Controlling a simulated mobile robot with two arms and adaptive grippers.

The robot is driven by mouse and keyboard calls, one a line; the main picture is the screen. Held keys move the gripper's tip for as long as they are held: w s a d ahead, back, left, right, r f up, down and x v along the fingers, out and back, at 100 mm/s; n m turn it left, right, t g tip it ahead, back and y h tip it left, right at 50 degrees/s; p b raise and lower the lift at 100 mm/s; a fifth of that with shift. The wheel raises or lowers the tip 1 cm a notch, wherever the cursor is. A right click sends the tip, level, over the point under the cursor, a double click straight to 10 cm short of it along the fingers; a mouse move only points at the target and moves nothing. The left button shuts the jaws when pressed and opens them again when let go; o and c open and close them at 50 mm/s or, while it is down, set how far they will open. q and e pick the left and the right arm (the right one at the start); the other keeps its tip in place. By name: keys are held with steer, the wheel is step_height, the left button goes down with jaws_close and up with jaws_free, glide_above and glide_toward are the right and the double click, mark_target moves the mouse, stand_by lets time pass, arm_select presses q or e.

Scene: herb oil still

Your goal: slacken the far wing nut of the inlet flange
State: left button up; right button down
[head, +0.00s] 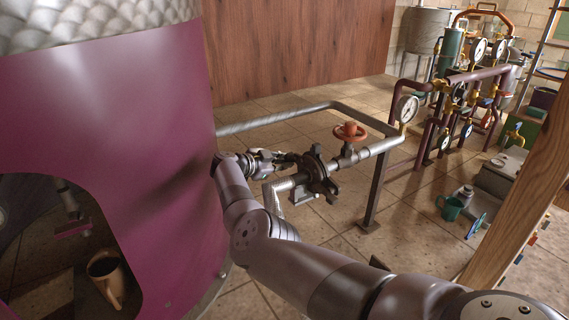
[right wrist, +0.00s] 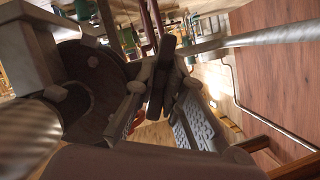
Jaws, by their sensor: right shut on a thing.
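The inlet flange (head: 316,172) is a dark disc joint in the grey pipe, with dark wing nuts around its rim. It also shows at the left of the right wrist view (right wrist: 92,88). My right gripper (head: 279,160) reaches in from the left side of the flange. In the right wrist view its two ribbed fingers (right wrist: 160,105) are shut on a dark wing nut (right wrist: 168,72), whose wings stand up between them. In the head view this nut is at the flange's upper left and is partly hidden by the fingers. My left gripper is not in view.
A red handwheel valve (head: 350,132) and a gauge (head: 406,108) stand on the pipe right of the flange. A large magenta vessel (head: 110,150) is close on the left. A grey rail (head: 270,121) runs behind. A wooden post (head: 522,205) stands at right.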

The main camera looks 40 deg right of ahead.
steer(key=shift+n+g+b, duration=0.4)
steer(key=shift+n+b, duration=0.2)
steer(key=shift+b, duration=0.1)
steer(key=c, duration=1.7)
jaws_free()
steer(key=shift+o, duration=0.2)
step_height(320, 180, up, 10)
